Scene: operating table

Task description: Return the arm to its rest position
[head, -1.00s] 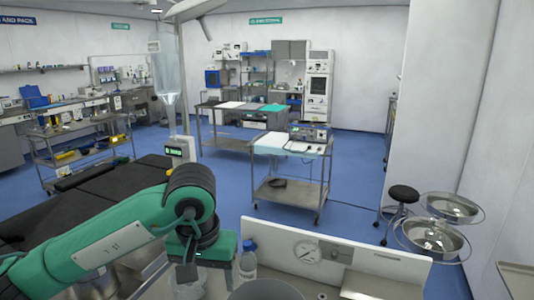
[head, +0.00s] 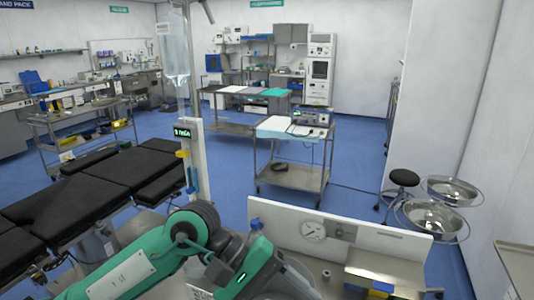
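My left arm (head: 135,265), green with a black joint, comes in from the lower left of the head view. Its wrist (head: 240,268) is at the bottom middle, tilted down to the right. The fingertips of this arm are not clearly visible, so I cannot tell whether it holds anything. My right arm and gripper are not in view.
A white panel with a round gauge (head: 313,230) stands behind the near worktop. The black operating table (head: 95,190) is at left, beside a pole with a fluid bag (head: 174,70). A steel cart (head: 292,175), a stool (head: 403,180) and steel basins (head: 435,218) stand beyond, with blue floor between.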

